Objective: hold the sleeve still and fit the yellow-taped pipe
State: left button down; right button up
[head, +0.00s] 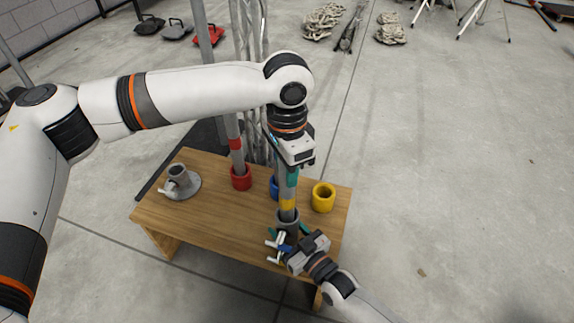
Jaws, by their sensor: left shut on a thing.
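The yellow-taped pipe (287,204) is a grey tube with a yellow band near its lower end, and it stands close to upright. My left gripper (291,176) is shut on it above the yellow band. The pipe's lower end is at the mouth of the dark grey sleeve (288,216) near the table's front edge. I cannot tell whether the end is inside the mouth or just over it. My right gripper (283,243) is low at the sleeve, its fingers beside it. Whether they are closed on it is hidden.
On the wooden table (215,222) stand a red collar (241,177) with a red-taped pipe, a blue collar (273,187) partly hidden behind my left gripper, a yellow collar (323,197), and a grey flanged fitting (180,183). Metal poles rise behind.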

pick_arm(q)
jog(key=c, duration=1)
grip_release()
jog(key=shift+o, duration=0.2)
notch_tip(320, 180, up, 12)
pick_arm(e)
jog(key=o, duration=1.5)
